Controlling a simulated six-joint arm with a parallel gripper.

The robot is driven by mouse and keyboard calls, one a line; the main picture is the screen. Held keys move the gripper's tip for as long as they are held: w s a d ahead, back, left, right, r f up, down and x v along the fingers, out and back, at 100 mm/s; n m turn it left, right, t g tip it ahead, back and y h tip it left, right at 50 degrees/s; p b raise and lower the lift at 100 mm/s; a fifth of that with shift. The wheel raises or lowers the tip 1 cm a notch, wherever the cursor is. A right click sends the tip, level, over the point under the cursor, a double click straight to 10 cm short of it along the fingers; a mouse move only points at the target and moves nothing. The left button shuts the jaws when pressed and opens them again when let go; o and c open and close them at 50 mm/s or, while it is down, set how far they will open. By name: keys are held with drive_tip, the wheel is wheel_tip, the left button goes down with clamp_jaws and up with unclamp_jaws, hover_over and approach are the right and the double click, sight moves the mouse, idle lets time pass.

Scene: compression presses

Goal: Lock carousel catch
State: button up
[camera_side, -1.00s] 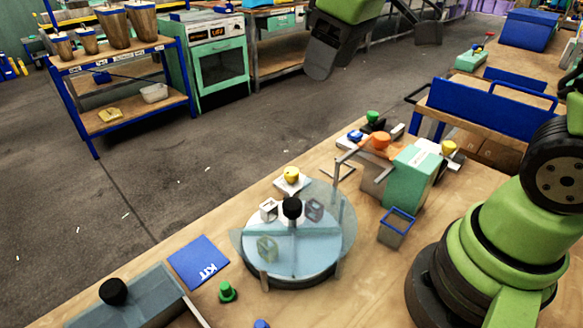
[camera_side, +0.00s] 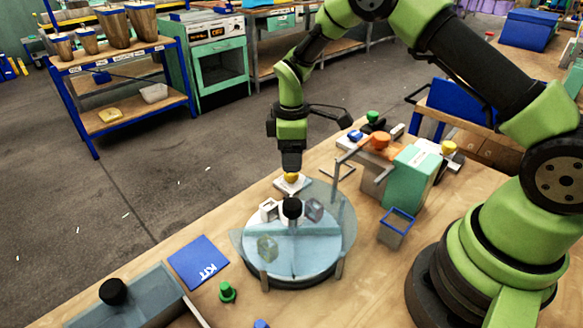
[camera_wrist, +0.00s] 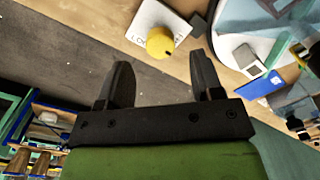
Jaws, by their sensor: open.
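The carousel (camera_side: 290,250) is a round, pale blue turntable with clear dividers and a black centre knob (camera_side: 291,208), standing on the wooden bench. Behind it a yellow knob (camera_side: 291,177) sits on a white plate (camera_side: 292,186), which I take for the catch. In the wrist view the yellow knob (camera_wrist: 160,42) has a dark mark, and the white plate (camera_wrist: 150,22) has partly hidden lettering. My gripper (camera_side: 291,170) hangs just over the knob in the side view. In the wrist view my gripper (camera_wrist: 157,72) has its two fingers apart, with the knob beyond their tips and nothing between them.
A clear guard (camera_side: 345,205) rises at the carousel's right rear. A green press (camera_side: 405,175) with an orange knob (camera_side: 380,141) stands to the right. A blue KIT mat (camera_side: 198,262) and a green knob (camera_side: 227,292) lie in front. A blue-rimmed bin (camera_side: 396,227) is at right.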

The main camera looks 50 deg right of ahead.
wheel_tip(320, 180, down, 4)
drive_tip(key=shift+f, duration=0.1)
drive_tip(key=c, duration=0.9)
